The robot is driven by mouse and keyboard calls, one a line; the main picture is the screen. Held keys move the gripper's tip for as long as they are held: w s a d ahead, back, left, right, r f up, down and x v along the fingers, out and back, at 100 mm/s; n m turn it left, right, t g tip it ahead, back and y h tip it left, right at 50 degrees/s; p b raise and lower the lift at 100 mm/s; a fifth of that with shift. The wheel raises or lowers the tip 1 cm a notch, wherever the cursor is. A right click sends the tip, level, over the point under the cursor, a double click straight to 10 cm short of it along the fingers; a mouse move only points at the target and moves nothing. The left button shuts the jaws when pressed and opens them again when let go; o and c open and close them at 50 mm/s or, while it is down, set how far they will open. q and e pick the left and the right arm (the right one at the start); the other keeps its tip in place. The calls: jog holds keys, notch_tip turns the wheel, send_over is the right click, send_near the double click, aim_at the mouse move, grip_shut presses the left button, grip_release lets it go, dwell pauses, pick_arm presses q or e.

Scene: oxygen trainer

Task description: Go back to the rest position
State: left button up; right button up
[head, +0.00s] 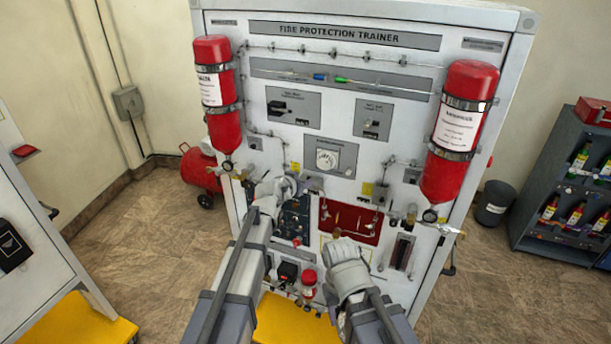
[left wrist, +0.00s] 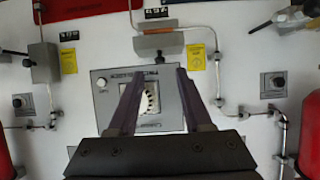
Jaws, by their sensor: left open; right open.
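The white fire protection trainer panel (head: 345,55) stands in front of me. My left gripper (head: 278,187) is in front of the panel's middle, left of the dial plate (head: 328,158). In the left wrist view my left gripper (left wrist: 158,78) has its two fingers apart, with nothing held between them. The same dial plate (left wrist: 103,92) shows behind the fingers there; I cannot tell how far away it is. My right gripper (head: 342,250) is lower and to the right, in front of the panel below the red plate (head: 373,224). Its fingertips are hard to make out.
Red cylinders hang on the panel's left (head: 228,129) and right (head: 443,180) sides. Pipes and valves surround the lower middle. A grey shelf with bottles (head: 547,212) and a dark bin (head: 492,207) stand right. A red tank (head: 195,170) is behind left. Floor shows either side.

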pick_arm(q)
jog(key=shift+v, duration=0.9)
